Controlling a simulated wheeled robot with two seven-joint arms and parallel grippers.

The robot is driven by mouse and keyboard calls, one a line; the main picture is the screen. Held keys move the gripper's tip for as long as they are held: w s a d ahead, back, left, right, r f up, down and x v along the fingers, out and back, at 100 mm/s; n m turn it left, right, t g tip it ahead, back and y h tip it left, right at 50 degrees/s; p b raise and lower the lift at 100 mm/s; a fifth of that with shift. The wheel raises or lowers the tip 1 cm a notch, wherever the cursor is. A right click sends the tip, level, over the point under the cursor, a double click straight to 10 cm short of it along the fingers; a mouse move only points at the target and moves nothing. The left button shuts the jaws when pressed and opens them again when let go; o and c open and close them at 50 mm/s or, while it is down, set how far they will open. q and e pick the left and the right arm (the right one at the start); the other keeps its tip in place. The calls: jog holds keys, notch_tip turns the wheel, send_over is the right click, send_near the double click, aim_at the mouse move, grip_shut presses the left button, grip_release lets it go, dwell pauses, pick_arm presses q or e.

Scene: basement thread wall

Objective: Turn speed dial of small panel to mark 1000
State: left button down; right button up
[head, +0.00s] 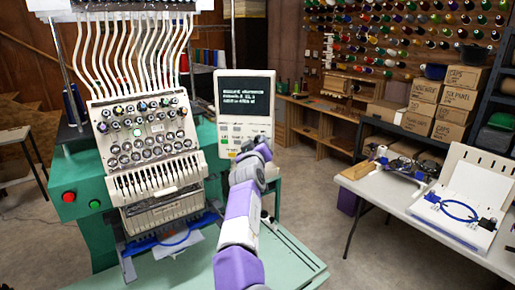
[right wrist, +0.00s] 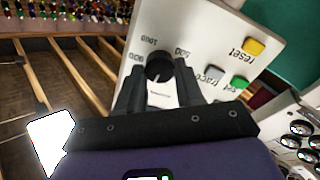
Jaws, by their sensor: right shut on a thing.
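The small panel (head: 228,118) is a pale upright box with a dark screen of small text, right of the embroidery machine head. My right arm reaches up to its lower part, and my right gripper (head: 252,150) hides part of its controls. In the right wrist view the panel face (right wrist: 205,25) appears tilted, with its lettering turned over. The black round speed dial (right wrist: 159,66) sits between the two fingers of my right gripper (right wrist: 160,80), which is shut on it. Printed numbers, one reading 1000, surround the dial. I cannot tell clearly where its pointer stands. My left gripper is not in view.
Yellow (right wrist: 254,47), green and red buttons sit beside the dial. The embroidery machine (head: 150,130) with thread tubes stands close on the left. A white table (head: 400,205) with hoops stands at right, and shelves with boxes are behind. Bare floor lies between.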

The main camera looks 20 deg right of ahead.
jog(key=shift+m+p, duration=4.25)
jog(key=shift+m, duration=8.85)
jog(key=o, duration=1)
jog(key=shift+o, duration=0.2)
